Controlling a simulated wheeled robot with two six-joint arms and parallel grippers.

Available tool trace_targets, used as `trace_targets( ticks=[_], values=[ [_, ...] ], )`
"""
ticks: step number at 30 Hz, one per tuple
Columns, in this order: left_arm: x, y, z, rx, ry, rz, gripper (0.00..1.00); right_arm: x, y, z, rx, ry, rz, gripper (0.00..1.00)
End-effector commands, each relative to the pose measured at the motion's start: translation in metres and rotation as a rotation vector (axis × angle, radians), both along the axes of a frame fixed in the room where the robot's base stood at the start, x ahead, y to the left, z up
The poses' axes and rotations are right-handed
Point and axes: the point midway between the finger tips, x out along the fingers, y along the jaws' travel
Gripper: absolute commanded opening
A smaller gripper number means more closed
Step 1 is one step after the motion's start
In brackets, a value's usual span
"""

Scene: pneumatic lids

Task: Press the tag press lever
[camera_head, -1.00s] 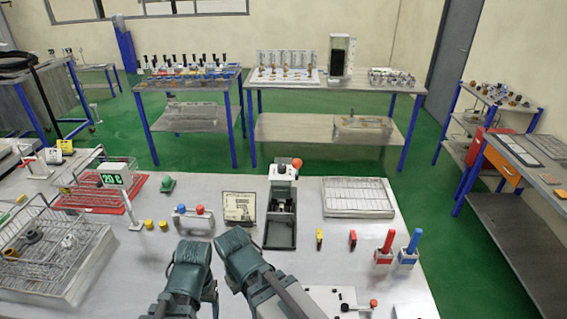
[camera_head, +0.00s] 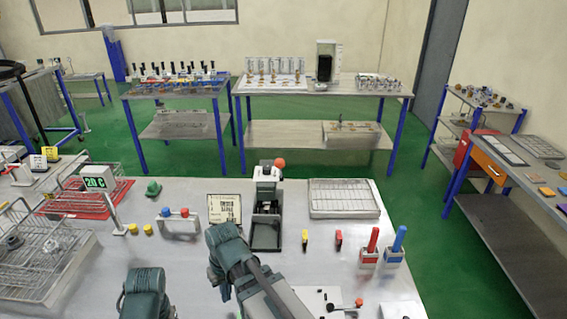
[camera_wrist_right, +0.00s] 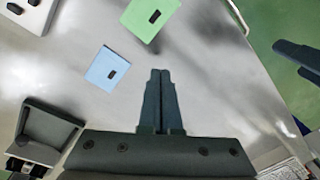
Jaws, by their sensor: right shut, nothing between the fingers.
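A grey-green press (camera_head: 267,185) with a dark open base stands upright at the middle of the table. A red ball knob (camera_head: 280,163) sits at its top. My right arm reaches up in front of the press; its fingertips cannot be made out in the head view. In the right wrist view my right gripper (camera_wrist_right: 160,73) is shut and empty, its fingers side by side above the tabletop, apart from a light blue plate (camera_wrist_right: 107,69) and a green plate (camera_wrist_right: 150,16). Only part of my left arm shows at the bottom left; its gripper cannot be seen.
A framed sign (camera_head: 224,208) stands left of the press, a wire tray (camera_head: 343,198) right. Red (camera_head: 370,247) and blue (camera_head: 396,245) handles stand at the right. Wire baskets (camera_head: 40,265) fill the left side.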

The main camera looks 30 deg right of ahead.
Motion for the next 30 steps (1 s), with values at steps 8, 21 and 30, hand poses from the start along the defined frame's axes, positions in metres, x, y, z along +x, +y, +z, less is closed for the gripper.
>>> trace_targets(
  ticks=[8, 21, 30],
  values=[
    [0.0, 0.0, -0.012, 0.0, 0.0, 0.0, 0.71, 0.034, -0.032, -0.005, 0.169, -0.04, -0.141, 0.0],
    [0.0, 0.0, -0.019, 0.0, 0.0, 0.001, 0.71, 0.119, -0.128, 0.048, 0.686, -0.255, -0.452, 0.0],
    [0.0, 0.0, -0.02, 0.0, 0.0, 0.0, 0.71, 0.155, -0.246, 0.13, 1.059, -0.531, -0.631, 0.0]
  ],
)
